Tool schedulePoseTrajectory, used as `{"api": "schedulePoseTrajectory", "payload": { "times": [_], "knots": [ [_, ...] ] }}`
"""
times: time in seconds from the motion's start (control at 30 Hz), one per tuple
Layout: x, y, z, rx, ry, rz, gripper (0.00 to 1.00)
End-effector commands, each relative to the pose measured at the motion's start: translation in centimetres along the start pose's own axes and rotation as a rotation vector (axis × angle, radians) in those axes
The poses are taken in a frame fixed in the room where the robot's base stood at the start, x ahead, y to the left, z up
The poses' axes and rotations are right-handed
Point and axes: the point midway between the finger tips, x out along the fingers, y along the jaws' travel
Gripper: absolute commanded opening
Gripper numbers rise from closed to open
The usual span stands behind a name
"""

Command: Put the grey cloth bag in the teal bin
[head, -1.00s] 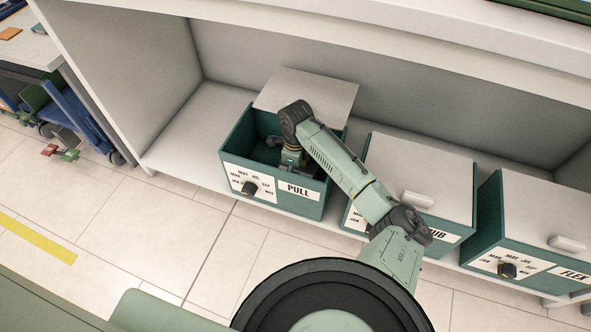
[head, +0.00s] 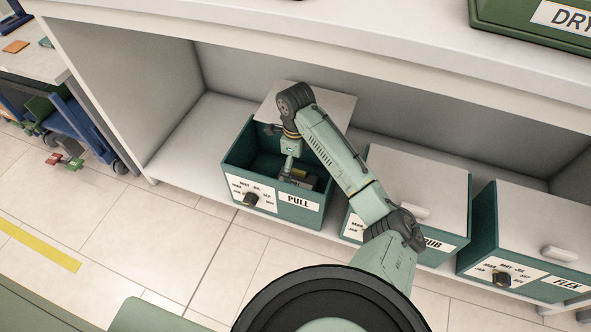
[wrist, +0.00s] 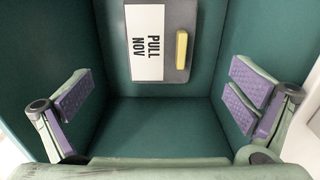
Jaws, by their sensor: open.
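The open teal bin (head: 302,216), labelled PULL, stands on the low shelf. The grey cloth bag (wrist: 178,62), with a white "PULL NOV" label and a yellow bar, lies inside the bin, at the top of the wrist view. In the head view part of the bag (head: 306,179) shows low inside the bin, near the right. My gripper (wrist: 162,95) is open and empty, its purple-padded fingers wide apart. The bag is clear of both fingers. In the head view my gripper (head: 290,160) points down over the bin, and its fingers are hard to make out.
Two lidded teal bins stand to the right, one partly behind my arm and the other labelled FLEX (head: 490,240). A pale lid or board (head: 325,104) is behind the open bin. The shelf top overhangs the bins. Tiled floor (head: 150,215) is clear in front.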

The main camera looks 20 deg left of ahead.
Motion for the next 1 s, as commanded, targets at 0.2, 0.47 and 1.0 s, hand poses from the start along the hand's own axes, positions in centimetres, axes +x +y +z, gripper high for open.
{"api": "schedulePoseTrajectory", "payload": {
  "times": [0.2,0.47,1.0],
  "knots": [
    [-2.3,0.0,0.1,-0.002,-0.001,-0.001,1.0],
    [-2.4,0.0,0.0,-0.001,0.0,-0.001,1.0],
    [-2.4,0.0,0.0,-0.001,0.0,-0.001,1.0]
  ]
}}
